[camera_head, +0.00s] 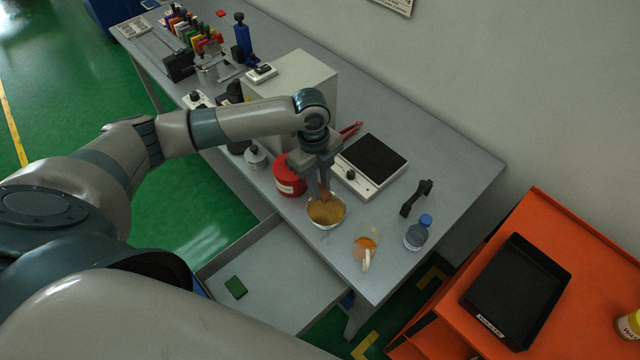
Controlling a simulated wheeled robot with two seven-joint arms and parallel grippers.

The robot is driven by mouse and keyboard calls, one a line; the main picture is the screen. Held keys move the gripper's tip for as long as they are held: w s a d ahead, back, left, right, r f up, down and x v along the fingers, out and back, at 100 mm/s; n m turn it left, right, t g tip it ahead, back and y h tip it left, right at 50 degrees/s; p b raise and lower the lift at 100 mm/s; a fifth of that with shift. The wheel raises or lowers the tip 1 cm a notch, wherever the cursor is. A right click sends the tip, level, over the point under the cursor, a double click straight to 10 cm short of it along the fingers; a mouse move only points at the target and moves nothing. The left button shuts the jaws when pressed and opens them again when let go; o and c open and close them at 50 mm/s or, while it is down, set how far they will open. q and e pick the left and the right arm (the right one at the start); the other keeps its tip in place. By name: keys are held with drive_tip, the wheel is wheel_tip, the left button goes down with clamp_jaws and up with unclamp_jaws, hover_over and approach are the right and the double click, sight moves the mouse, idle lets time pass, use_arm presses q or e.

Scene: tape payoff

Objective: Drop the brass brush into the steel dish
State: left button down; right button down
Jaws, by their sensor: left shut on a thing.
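The steel dish (312,221) is a round, shallow bowl with a bright rim on the grey bench, and its inside looks golden brown. My left gripper (324,187) points down right over the dish. It is shut on a small brown thing, seemingly the brass brush (325,195), whose lower end is at or just above the golden area inside the rim. I cannot tell whether it touches the dish. My right gripper is out of view.
A red can (289,176) stands close left of the dish. A hotplate (371,164), black handle (416,198), blue-capped bottle (418,233) and orange tape roll (364,246) are to the right. An open drawer (272,262) is below. An orange cart (553,216) holds a black tray (516,290).

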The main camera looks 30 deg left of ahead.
use_arm(q)
drive_tip(key=shift+f+b, duration=0.3)
drive_tip(key=shift+f, duration=0.45)
drive_tip(key=shift+f+b, duration=2)
drive_tip(key=shift+b, duration=0.1)
drive_tip(key=c, duration=1.5)
unclamp_jaws()
drive_tip(key=shift+r, duration=0.15)
